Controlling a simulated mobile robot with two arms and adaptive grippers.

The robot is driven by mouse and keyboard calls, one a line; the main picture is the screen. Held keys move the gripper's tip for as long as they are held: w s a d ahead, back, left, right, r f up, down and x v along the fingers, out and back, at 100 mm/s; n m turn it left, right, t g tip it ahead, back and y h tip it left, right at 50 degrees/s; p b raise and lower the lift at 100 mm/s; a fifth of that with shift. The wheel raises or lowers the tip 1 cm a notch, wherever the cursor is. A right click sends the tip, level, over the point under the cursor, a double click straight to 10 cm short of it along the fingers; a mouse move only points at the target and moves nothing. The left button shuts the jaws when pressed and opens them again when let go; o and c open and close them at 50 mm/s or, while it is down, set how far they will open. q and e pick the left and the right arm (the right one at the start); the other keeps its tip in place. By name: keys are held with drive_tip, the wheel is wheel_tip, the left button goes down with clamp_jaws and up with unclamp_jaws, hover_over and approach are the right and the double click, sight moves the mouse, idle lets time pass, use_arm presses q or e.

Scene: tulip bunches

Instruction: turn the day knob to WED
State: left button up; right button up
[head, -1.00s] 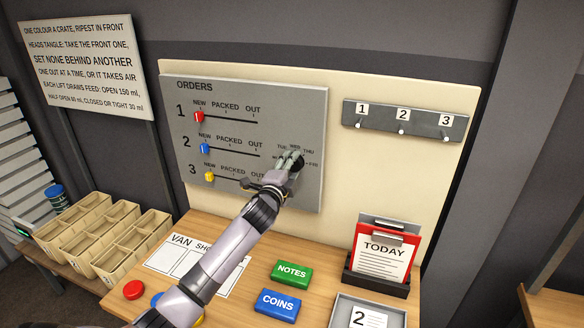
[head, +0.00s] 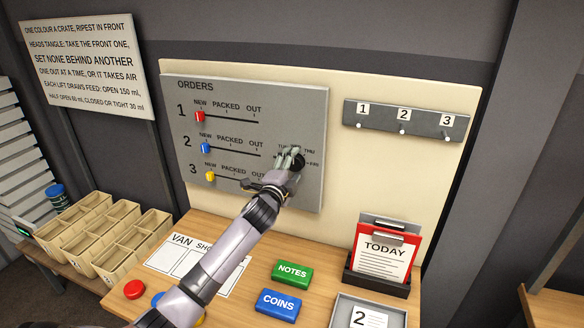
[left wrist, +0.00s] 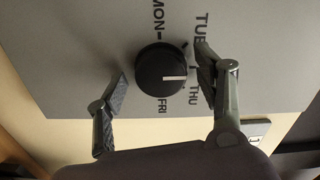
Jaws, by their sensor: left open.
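The black round day knob (left wrist: 160,72) sits on the grey ORDERS board and shows in the left wrist view. Its white pointer line points right in that view, between TUE and THU. The label at that spot is hidden behind a finger. MON, TUE, THU and FRI are readable around it. My left gripper (left wrist: 162,76) is open, one finger on each side of the knob, with visible gaps to it. In the head view, my left gripper (head: 288,160) covers much of the knob. My right gripper is not in view.
The ORDERS board (head: 255,90) carries three sliders with red (head: 200,116), blue (head: 206,148) and yellow (head: 210,176) handles at NEW. Below, the wooden table holds green NOTES (head: 291,273) and blue COINS (head: 278,303) blocks and a red TODAY clipboard (head: 402,255).

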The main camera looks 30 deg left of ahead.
use_arm(q)
drive_tip(key=v, duration=1.2)
drive_tip(key=shift+f, duration=0.1)
idle(0.4)
